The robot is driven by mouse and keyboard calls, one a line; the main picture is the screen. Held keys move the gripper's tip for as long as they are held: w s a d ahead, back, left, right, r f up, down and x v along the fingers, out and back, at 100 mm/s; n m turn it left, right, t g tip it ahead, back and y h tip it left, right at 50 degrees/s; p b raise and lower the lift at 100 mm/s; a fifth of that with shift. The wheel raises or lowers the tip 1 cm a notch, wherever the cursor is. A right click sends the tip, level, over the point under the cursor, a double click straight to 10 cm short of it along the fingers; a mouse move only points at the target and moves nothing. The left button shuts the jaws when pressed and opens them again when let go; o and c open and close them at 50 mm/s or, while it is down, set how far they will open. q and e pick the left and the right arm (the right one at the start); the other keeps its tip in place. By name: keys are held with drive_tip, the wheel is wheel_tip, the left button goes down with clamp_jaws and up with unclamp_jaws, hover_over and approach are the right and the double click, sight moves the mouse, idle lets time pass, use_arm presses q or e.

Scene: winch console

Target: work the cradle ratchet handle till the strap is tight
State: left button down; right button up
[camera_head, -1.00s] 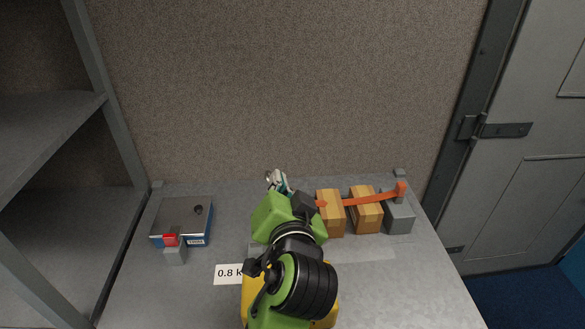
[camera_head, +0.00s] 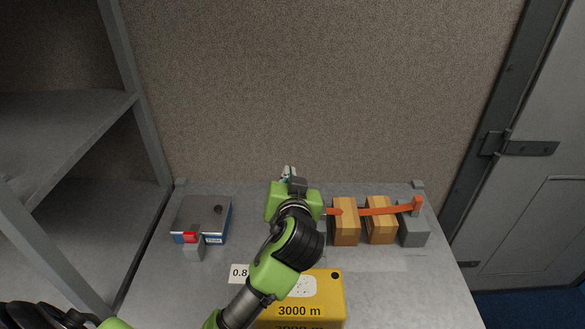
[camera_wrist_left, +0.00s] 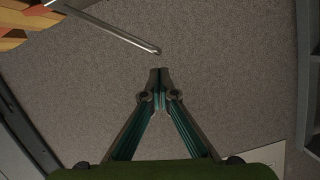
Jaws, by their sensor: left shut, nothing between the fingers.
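The orange strap (camera_head: 378,211) runs over two cardboard boxes at the right of the bench, to an orange fitting (camera_head: 417,203) on a grey block (camera_head: 414,232). The strap's left end and the ratchet are hidden behind my left arm in the head view. My left gripper (camera_head: 288,174) is shut and empty, beyond my wrist near the back wall. In the left wrist view its fingertips (camera_wrist_left: 160,73) meet. A thin metal bar with a rounded end, seemingly the ratchet handle (camera_wrist_left: 112,30), reaches in from the upper left. Its end lies just ahead of the fingertips, apart from them.
A yellow case marked 3000 m (camera_head: 318,298) stands at the front under my arm. A metal box (camera_head: 202,220) and a red switch on a grey block (camera_head: 191,239) are at the left. A shelf (camera_head: 65,135) borders the left side; a wall closes the back.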

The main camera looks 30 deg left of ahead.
use_arm(q)
drive_tip(key=shift+s+a+f, duration=0.15)
drive_tip(key=shift+s+f, duration=0.05)
drive_tip(key=shift+f, duration=0.5)
drive_tip(key=shift+f, duration=0.1)
drive_tip(key=s+a+f+n+t+h+b, duration=0.1)
drive_tip(key=s+a+f+n+h+b, duration=0.1)
drive_tip(key=a+f+n+b, duration=0.2)
drive_tip(key=shift+f+n+b, duration=0.4)
drive_tip(key=shift+f+b, duration=0.05)
drive_tip(key=shift+f, duration=0.35)
